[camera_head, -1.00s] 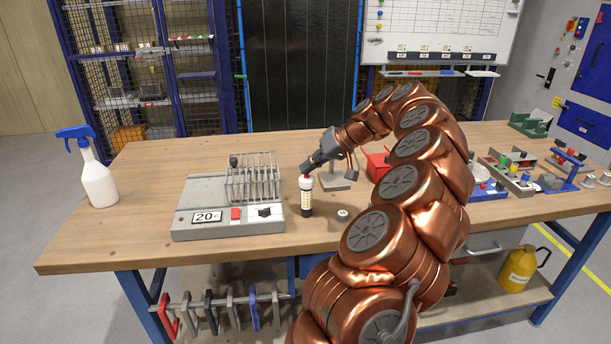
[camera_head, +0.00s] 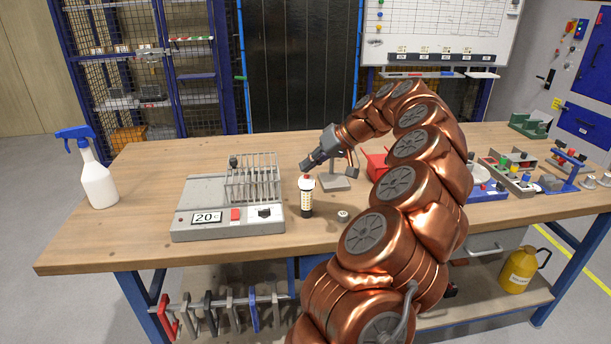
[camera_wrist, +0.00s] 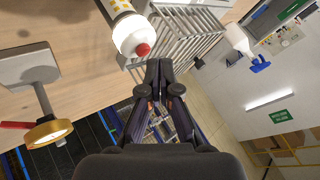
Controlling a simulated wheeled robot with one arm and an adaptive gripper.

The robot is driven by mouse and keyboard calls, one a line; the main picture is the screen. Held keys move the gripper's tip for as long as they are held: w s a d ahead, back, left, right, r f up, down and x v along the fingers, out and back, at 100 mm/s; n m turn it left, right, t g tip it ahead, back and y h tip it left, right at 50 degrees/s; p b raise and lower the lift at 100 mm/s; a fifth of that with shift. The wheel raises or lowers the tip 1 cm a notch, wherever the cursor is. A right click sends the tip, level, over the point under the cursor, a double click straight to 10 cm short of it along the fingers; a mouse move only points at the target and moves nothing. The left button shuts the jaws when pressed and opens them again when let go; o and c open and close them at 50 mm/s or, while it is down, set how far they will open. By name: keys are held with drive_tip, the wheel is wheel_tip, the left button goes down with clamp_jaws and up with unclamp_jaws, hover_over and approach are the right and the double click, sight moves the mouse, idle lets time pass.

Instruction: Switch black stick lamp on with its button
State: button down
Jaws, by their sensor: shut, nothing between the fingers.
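The black stick lamp (camera_head: 307,205) stands upright on the workbench, just right of the grey heater-like box. It has a dark base, a pale panel with yellowish dots, a white cap and a red button (camera_head: 306,177) on top. In the wrist view the lamp (camera_wrist: 128,30) shows its white end and red button (camera_wrist: 143,49). I cannot tell for sure whether the panel glows. My gripper (camera_head: 304,167) is shut and empty, its tip just above the button with a small gap. In the wrist view my gripper (camera_wrist: 159,66) points up, beside and below the button.
The grey box with a wire rack (camera_head: 195,228) and 20° display stands close left of the lamp. A small round metal part (camera_head: 343,215) lies to its right. A spray bottle (camera_head: 98,185) stands far left.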

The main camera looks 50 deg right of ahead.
drive_tip(key=shift+r, duration=0.15)
drive_tip(key=shift+r+p, duration=0.85)
drive_tip(key=shift+r, duration=2.1)
